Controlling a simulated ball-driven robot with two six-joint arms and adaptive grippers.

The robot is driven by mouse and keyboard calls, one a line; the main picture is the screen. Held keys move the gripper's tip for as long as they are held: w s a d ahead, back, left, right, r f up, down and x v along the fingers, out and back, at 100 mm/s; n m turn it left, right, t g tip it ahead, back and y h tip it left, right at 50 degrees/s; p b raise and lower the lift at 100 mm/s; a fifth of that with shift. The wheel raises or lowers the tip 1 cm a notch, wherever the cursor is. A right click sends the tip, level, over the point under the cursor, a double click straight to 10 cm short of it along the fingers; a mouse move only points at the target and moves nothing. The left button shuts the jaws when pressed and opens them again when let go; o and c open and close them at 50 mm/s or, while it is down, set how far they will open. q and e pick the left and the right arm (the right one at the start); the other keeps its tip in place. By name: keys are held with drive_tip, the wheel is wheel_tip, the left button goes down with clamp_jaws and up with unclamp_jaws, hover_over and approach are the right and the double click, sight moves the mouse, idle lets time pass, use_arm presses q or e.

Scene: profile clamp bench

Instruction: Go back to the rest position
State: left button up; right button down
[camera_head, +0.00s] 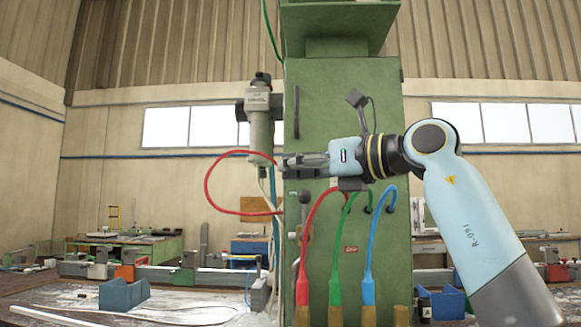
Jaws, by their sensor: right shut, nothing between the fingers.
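My right gripper (290,165) is in the middle of the view, level and pointing left, in front of the green machine column (345,100). Its fingers are shut with nothing between them. The fingertips appear close to the lower end of a grey cylinder unit (261,130) on the column's left side; I cannot tell whether they touch. My right arm comes in from the lower right. My left gripper is not in view.
Red (306,250), green (336,255) and blue (370,250) hoses hang below my right gripper. A red hose loop (207,185) bulges left of the column. A blue block (124,294) and a white bar (50,315) lie on the bench at left.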

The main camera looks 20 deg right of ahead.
drive_tip(key=s, duration=0.2)
drive_tip(key=s+a, duration=0.1)
drive_tip(key=shift+s+a+b, duration=0.15)
drive_tip(key=shift+s+b, duration=0.15)
drive_tip(key=shift+s, duration=0.1)
